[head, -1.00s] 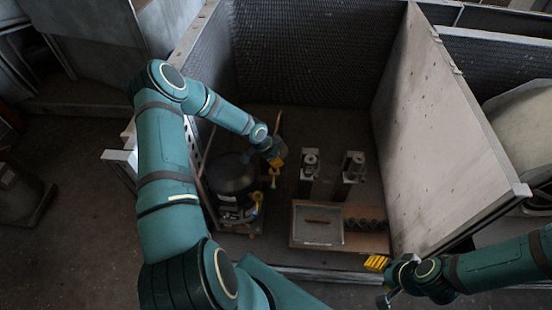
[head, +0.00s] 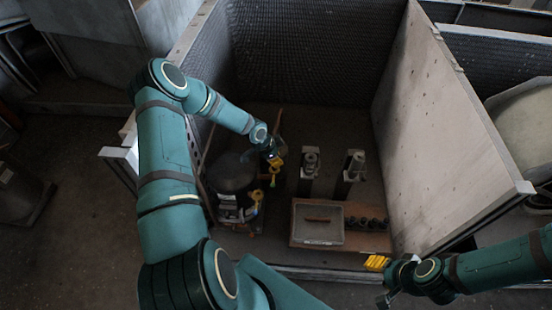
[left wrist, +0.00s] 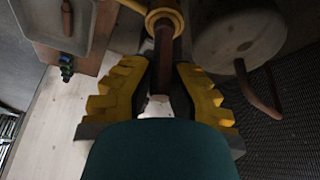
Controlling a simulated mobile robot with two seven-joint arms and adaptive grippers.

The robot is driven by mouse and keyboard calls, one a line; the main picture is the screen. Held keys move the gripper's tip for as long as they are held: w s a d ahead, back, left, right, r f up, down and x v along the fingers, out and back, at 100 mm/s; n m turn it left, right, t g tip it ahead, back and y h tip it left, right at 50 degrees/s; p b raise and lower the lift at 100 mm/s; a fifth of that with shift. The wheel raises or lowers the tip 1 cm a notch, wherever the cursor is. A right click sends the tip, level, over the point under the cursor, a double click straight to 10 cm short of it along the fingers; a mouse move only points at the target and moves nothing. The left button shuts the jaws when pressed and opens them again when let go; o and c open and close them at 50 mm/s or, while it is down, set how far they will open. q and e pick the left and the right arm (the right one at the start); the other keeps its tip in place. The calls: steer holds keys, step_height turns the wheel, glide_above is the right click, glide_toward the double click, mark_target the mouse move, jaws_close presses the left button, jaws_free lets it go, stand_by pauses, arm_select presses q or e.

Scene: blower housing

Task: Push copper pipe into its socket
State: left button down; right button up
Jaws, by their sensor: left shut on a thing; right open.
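A brown copper pipe (left wrist: 162,62) runs between the yellow fingers of my left gripper (left wrist: 160,85) in the left wrist view. The gripper is shut on it. A yellow ring-shaped fitting (left wrist: 165,17) surrounds the pipe's far part; I cannot tell how deep the pipe sits in any socket. In the head view my left gripper (head: 276,160) is inside the housing, beside the round dark compressor (head: 232,172), and the held pipe is too small to make out. My right gripper (head: 376,263), with yellow fingers, is open and empty outside the housing's front edge.
Another bent copper pipe (left wrist: 262,95) rises beside the compressor top in the left wrist view. Two upright grey-topped blocks (head: 309,168) and a grey tray (head: 317,224) on a brown board stand to the right. Tall housing walls (head: 445,140) enclose the area.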

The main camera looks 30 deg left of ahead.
stand_by(0.3)
arm_select(q)
steer(key=shift+c, duration=2.1)
jaws_free()
steer(key=shift+r+p, duration=2.3)
steer(key=shift+r, duration=1.25)
